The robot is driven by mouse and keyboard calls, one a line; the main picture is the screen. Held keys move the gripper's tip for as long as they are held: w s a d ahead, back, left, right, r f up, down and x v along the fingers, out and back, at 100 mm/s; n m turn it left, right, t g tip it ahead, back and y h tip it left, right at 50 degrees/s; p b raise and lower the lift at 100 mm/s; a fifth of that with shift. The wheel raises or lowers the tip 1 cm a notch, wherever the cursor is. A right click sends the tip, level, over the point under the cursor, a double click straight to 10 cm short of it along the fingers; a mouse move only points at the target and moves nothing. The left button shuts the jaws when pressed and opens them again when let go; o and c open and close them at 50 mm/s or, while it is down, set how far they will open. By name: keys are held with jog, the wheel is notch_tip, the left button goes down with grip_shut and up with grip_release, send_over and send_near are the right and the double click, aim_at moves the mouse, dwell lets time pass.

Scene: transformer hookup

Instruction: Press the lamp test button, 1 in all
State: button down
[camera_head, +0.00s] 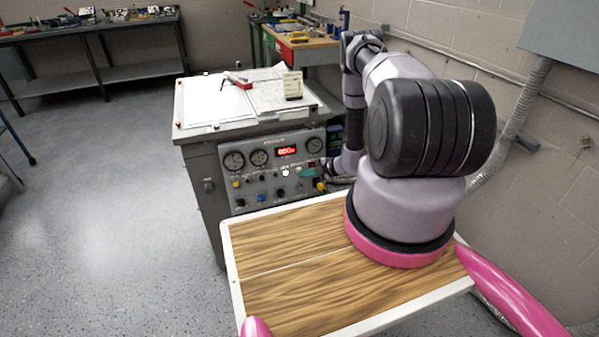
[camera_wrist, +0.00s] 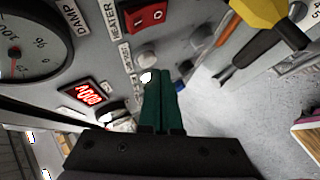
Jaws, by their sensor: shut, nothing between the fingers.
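The grey control panel (camera_head: 270,180) on the console front holds gauges, a red display, coloured buttons and a small bright white button (camera_head: 285,172). In the wrist view, a bright white round button (camera_wrist: 147,77) shows right beside my fingertips, in line with small labels too blurred to read. I take it to be the lamp test button, but cannot read its name. My gripper (camera_wrist: 166,73) has green fingers, shut together with nothing between them. Its tips are at or very near the button; I cannot tell whether they touch. In the head view my gripper (camera_head: 307,171) is small and partly hidden by my arm.
A red rocker switch (camera_wrist: 150,16), a red display (camera_wrist: 84,94), a dial gauge (camera_wrist: 30,45) and a yellow-handled part (camera_wrist: 258,20) surround my fingers. Papers (camera_head: 215,100) lie on the console top. Floor left of the console is clear.

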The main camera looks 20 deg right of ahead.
jog(key=shift+w, duration=0.2)
jog(key=shift+w+f, duration=0.1)
jog(key=shift+w, duration=0.35)
dwell(0.8)
jog(key=shift+s, duration=0.85)
jog(key=s, duration=0.2)
jog(key=s+r, duration=0.1)
jog(key=s, duration=0.2)
dwell(0.7)
